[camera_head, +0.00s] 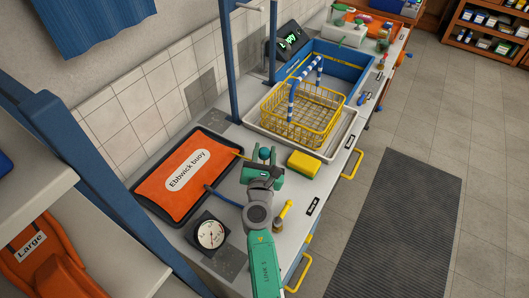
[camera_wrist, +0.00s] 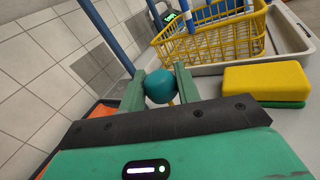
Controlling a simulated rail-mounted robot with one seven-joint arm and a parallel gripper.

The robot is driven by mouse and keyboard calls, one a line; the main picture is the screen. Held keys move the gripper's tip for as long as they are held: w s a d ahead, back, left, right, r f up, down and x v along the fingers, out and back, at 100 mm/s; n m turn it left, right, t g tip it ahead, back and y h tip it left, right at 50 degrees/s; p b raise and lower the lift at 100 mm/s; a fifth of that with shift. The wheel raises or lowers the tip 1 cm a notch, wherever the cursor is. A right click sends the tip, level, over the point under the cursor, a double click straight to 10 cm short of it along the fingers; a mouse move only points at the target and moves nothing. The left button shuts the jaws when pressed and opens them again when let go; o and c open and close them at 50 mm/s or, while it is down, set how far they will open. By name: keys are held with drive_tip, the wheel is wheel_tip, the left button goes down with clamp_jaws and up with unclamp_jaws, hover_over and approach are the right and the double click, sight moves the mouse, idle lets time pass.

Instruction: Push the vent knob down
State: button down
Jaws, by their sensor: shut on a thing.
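The vent knob, a rounded teal-blue knob (camera_wrist: 159,86), sits between the two green fingers of my gripper (camera_wrist: 159,88) in the wrist view. My gripper is shut on it. In the head view my gripper (camera_head: 264,158) reaches over the bench at the right edge of the orange Ebbwick buoy (camera_head: 176,186), and the knob shows as a small blue shape between the fingers. A thin yellow piece shows just below the knob in the wrist view. The knob's base is hidden by my gripper, so I cannot tell how far down the knob stands.
A yellow and green sponge (camera_head: 304,163) lies right of my gripper. Behind it a yellow wire basket (camera_head: 326,123) stands in a grey tray (camera_head: 256,129). A round pressure gauge (camera_head: 211,234) and a small yellow fitting (camera_head: 284,211) are nearer. A blue post (camera_head: 230,70) rises at the back.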

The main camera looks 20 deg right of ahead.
drive_tip(key=shift+f+b, duration=1.75)
drive_tip(key=shift+f, duration=0.1)
drive_tip(key=shift+r, duration=0.15)
drive_tip(key=c, duration=1)
unclamp_jaws()
wheel_tip(320, 180, up, 5)
drive_tip(key=p, duration=0.4)
drive_tip(key=shift+s+p, duration=0.1)
drive_tip(key=shift+p, duration=0.25)
drive_tip(key=d+p+v, duration=0.1)
drive_tip(key=v, duration=0.4)
drive_tip(key=s+p+v, duration=0.1)
drive_tip(key=v, duration=0.4)
drive_tip(key=d+p+v, duration=0.1)
drive_tip(key=v, duration=0.4)
drive_tip(key=shift+s+d, duration=0.15)
drive_tip(key=shift+s, duration=0.35)
drive_tip(key=shift+r+p, duration=0.1)
drive_tip(key=shift+p, duration=0.2)
